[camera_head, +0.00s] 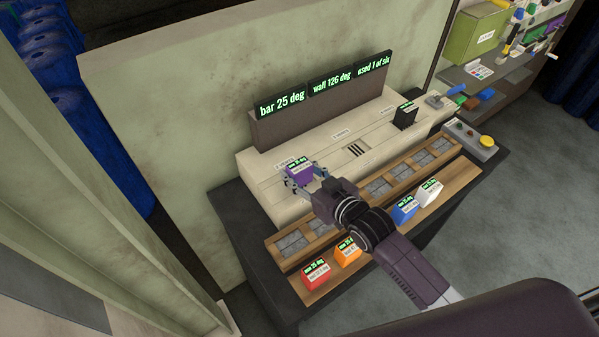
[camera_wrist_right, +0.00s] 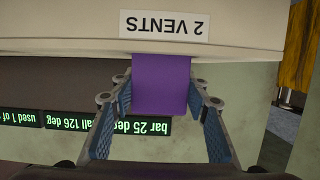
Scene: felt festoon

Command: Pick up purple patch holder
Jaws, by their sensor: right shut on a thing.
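The purple patch holder (camera_head: 299,174) is a small block with a green-lit display on its top. It is at the left end of the cream machine, by the "2 VENTS" label. My right gripper (camera_head: 304,178) is shut on it, with a finger on either side. In the right wrist view the purple patch holder (camera_wrist_right: 161,84) is between the blue-padded fingers of my right gripper (camera_wrist_right: 160,98), just by the cream edge under the label. I cannot tell whether it still touches the machine. My left gripper is not in view.
Red (camera_head: 315,273), orange (camera_head: 347,252), blue (camera_head: 403,208) and white (camera_head: 429,192) holders stand on the front wooden ledge. A black block (camera_head: 404,116) is on the cream machine (camera_head: 375,127). Display screens (camera_head: 332,84) rise behind it. A yellow button (camera_head: 487,141) is at right.

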